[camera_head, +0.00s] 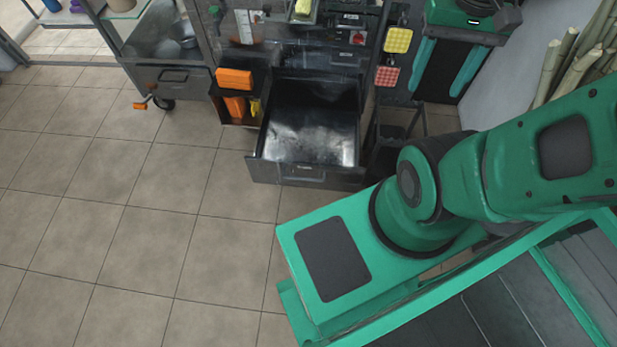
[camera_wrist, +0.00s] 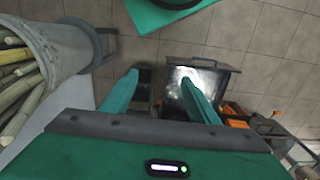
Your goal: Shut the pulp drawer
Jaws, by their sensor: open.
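The pulp drawer (camera_head: 305,178) is a dark metal drawer pulled well out of the press (camera_head: 300,50) in the head view. Its inside is bare shiny metal, with a handle on the front panel. It also shows in the wrist view, where the drawer (camera_wrist: 222,66) lies partly behind one finger. My gripper (camera_wrist: 160,82) is open and empty in the wrist view, with its two green fingers wide apart. It is above and apart from the drawer.
A small shelf with orange boxes (camera_head: 235,79) stands left of the drawer, and a metal cart (camera_head: 170,75) is further left. A dark stand (camera_head: 388,150) is close on the right. A bin of cane stalks (camera_wrist: 70,50) shows at the left of the wrist view. The tiled floor (camera_head: 130,230) is clear.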

